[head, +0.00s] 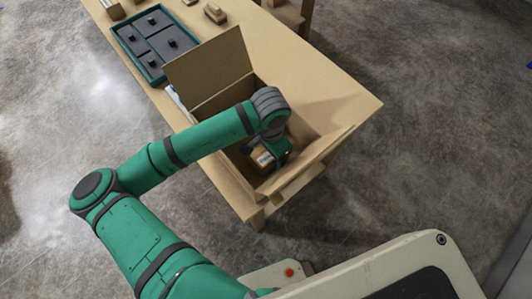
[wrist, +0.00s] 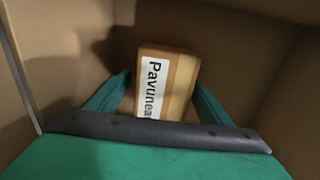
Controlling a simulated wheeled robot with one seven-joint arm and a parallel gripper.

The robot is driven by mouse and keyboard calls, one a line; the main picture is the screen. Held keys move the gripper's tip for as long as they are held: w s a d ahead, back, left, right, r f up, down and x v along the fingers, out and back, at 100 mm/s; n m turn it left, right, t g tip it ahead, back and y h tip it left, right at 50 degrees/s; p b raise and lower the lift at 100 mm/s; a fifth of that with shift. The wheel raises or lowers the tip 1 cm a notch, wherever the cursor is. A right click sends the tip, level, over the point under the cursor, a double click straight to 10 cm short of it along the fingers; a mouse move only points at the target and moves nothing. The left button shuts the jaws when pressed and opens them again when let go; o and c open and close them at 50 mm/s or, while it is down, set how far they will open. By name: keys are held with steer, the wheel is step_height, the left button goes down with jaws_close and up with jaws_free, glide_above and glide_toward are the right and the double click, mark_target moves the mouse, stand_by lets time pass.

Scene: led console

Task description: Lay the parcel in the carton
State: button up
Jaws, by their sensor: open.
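The open carton (head: 208,66) stands at the near end of the table, with flaps raised at its back and near right side. The parcel (head: 262,157) is a small brown box with a white label, inside the carton. In the wrist view the parcel (wrist: 181,82) shows its label, which reads "Pavunea" as far as it is visible. My gripper (head: 271,160) reaches down into the carton. In the wrist view its open fingers (wrist: 163,98) stand on either side of the parcel's near end. My palm hides that end, and I cannot tell if the fingers touch it.
A teal tray (head: 115,28) with dark blocks lies on the wooden table (head: 335,92) beyond the carton. Small wooden pieces (head: 214,13) lie near it. The carton walls (wrist: 62,70) stand close around my gripper. The table's right side is clear.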

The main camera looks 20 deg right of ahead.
steer(key=shift+s+d+r, duration=0.1)
steer(key=shift+r, duration=0.3)
steer(key=r, duration=1.1)
steer(key=shift+a+r, duration=0.15)
steer(key=shift+a, duration=0.05)
steer(key=shift+r, duration=0.1)
steer(key=shift+d, duration=0.1)
